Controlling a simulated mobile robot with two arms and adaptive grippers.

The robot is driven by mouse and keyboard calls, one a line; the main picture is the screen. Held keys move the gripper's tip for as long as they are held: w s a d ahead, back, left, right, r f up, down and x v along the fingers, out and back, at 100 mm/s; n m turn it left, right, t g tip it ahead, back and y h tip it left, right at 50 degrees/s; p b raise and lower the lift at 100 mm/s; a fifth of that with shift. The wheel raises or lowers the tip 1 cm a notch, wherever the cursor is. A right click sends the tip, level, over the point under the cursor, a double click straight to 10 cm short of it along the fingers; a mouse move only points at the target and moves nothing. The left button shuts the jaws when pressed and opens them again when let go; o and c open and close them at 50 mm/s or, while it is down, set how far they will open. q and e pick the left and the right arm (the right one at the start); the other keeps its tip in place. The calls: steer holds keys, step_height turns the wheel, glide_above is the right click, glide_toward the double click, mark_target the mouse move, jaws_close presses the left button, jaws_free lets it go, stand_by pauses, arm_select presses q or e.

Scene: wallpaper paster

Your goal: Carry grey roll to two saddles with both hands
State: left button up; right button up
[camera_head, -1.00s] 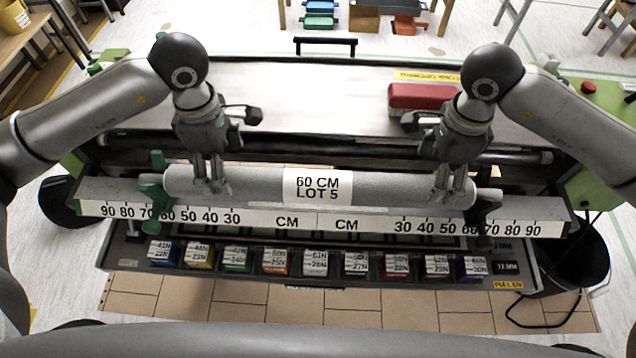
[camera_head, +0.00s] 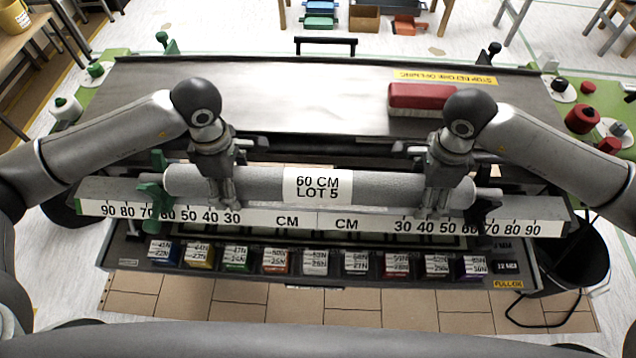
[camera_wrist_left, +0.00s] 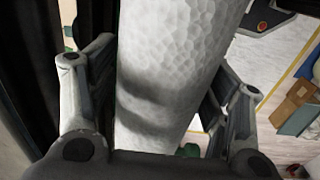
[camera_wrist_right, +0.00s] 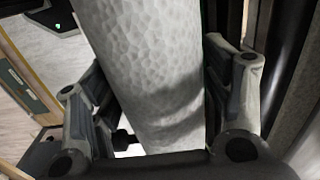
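The grey roll (camera_head: 270,185), labelled "60 CM LOT 5", lies level behind the ruler bar, between a green bracket (camera_head: 152,190) on the left and a black bracket (camera_head: 487,207) on the right. My left gripper (camera_head: 226,195) straddles its left part. My right gripper (camera_head: 437,200) straddles its right part. In the left wrist view the roll (camera_wrist_left: 170,70) runs between the spread fingers; in the right wrist view the roll (camera_wrist_right: 150,70) does too. Narrow gaps show beside it; finger contact underneath is hidden. A green upright (camera_head: 165,42) and a black upright (camera_head: 493,55) stand at the machine's far corners.
The ruler bar (camera_head: 290,220) runs in front of the roll, with several coloured labelled blocks below it. A red-topped block (camera_head: 422,97) sits on the pale machine bed (camera_head: 290,90), near my right arm. The bed's left and middle are clear.

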arm_select(q)
jaws_close()
arm_select(e)
jaws_close()
arm_select(q)
steer(key=shift+w+r, duration=0.15)
steer(key=shift+r, duration=0.1)
arm_select(e)
steer(key=shift+w+r, duration=0.15)
steer(key=shift+r, duration=0.1)
